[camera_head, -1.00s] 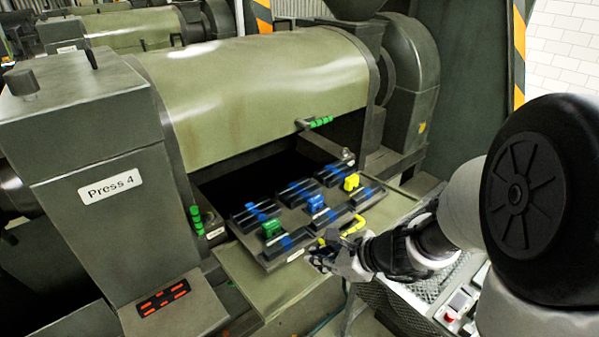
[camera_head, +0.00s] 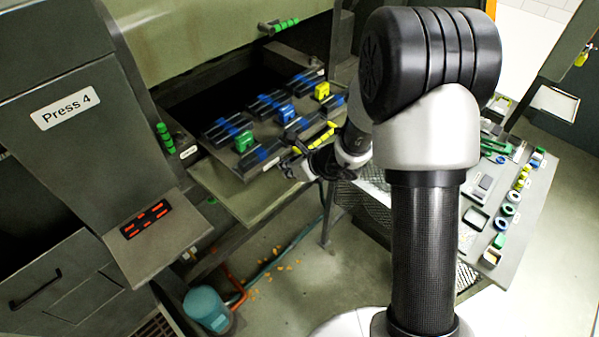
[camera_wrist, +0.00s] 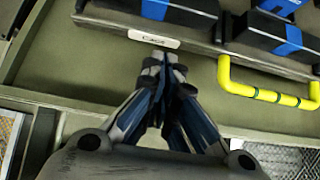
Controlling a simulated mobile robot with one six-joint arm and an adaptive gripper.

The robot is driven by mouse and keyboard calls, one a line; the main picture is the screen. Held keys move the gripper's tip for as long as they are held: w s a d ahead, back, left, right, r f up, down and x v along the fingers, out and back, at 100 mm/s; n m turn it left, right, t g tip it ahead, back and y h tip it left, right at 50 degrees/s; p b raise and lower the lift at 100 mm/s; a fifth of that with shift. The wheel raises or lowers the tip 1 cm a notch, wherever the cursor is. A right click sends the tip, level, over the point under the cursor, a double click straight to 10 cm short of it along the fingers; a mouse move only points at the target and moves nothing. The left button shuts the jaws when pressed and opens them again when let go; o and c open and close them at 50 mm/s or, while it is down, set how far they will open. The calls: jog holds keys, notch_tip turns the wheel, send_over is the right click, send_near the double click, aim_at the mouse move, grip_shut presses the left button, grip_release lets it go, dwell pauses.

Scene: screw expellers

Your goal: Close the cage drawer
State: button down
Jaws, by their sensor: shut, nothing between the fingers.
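The cage drawer (camera_head: 254,174) is a dark tray of black bars with blue bands, sticking out of the opening of Press 4 (camera_head: 110,85). Green, blue and yellow clamps stand on it. A yellow handle (camera_head: 313,140) is on its front edge; the handle also shows in the wrist view (camera_wrist: 268,94), right of my fingers. My gripper (camera_head: 293,166) is shut and empty at the drawer's front, beside the handle. In the wrist view my closed fingertips (camera_wrist: 163,66) point at the front face, just below a white label (camera_wrist: 154,40). I cannot tell whether they touch it.
A green-grey ledge (camera_head: 245,203) runs under the drawer. A side table (camera_head: 535,200) with small parts stands at the right. A green handle (camera_head: 278,26) is on the press cover above.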

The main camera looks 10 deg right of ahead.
jog(key=shift+w+a, duration=0.5)
jog(key=shift+w, duration=0.15)
